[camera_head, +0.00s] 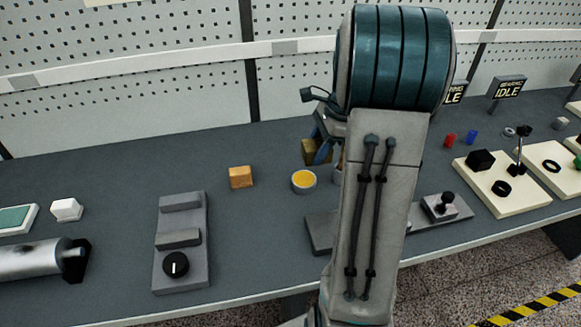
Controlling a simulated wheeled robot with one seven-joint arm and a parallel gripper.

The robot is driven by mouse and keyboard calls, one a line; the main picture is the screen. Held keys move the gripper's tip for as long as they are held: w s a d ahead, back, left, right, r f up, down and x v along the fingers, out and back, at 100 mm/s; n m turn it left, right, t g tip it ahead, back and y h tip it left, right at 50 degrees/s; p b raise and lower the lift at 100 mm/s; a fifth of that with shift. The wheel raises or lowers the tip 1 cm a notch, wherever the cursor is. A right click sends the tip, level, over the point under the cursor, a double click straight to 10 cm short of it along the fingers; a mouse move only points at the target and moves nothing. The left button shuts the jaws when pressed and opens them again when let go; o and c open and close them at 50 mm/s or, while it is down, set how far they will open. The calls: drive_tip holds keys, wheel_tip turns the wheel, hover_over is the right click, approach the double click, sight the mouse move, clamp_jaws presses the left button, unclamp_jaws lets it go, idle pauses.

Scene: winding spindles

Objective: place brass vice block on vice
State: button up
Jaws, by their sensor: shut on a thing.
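My gripper (322,136) is partly hidden behind my arm, right of the picture's middle. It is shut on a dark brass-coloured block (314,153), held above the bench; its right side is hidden. The vice (181,262), a grey base with two raised jaws and a black knob, stands to the left and nearer the front. My gripper is well apart from it. A brighter orange-brown block (241,177) sits on the bench between the vice and my gripper.
A round cup with yellow contents (304,182) stands just below the held block. A grey fixture with a black lever (441,206) is partly behind my arm. A metal cylinder (38,259) and white cube (66,209) lie left. Cream boards (510,196) stand right.

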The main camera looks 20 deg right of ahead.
drive_tip(key=p, duration=0.1)
hover_over(269, 184)
drive_tip(key=d, duration=0.2)
drive_tip(key=f, duration=0.6)
drive_tip(key=shift+a+f, duration=0.25)
drive_tip(key=shift+f, duration=0.05)
drive_tip(key=shift+f+p, duration=0.3)
drive_tip(key=shift+f, duration=1.75)
drive_tip(key=shift+f, duration=0.15)
drive_tip(key=o, duration=1.4)
drive_tip(key=shift+o, duration=0.2)
